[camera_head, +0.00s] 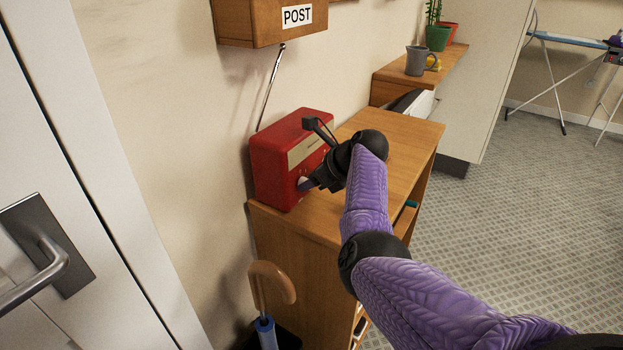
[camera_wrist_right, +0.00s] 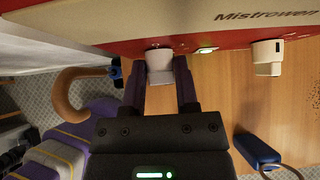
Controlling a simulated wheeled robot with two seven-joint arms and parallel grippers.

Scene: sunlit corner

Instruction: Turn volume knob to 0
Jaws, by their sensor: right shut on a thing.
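A red radio (camera_head: 272,160) with a cream front panel and a raised antenna (camera_head: 270,88) stands on a wooden cabinet. My right gripper (camera_head: 308,184) reaches its front from the right. In the right wrist view, the gripper (camera_wrist_right: 161,85) is shut on a pale knob (camera_wrist_right: 159,60) at the radio's lower front, with a dark finger on each side. I cannot read any label that tells which is the volume knob. My left gripper is not in view.
A blue object with a ring (camera_wrist_right: 258,150) lies on the cabinet top (camera_head: 395,128). An umbrella with a curved tan handle (camera_head: 272,280) stands before the cabinet. A POST box (camera_head: 262,22) hangs above the radio. A white door (camera_head: 75,150) is at left.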

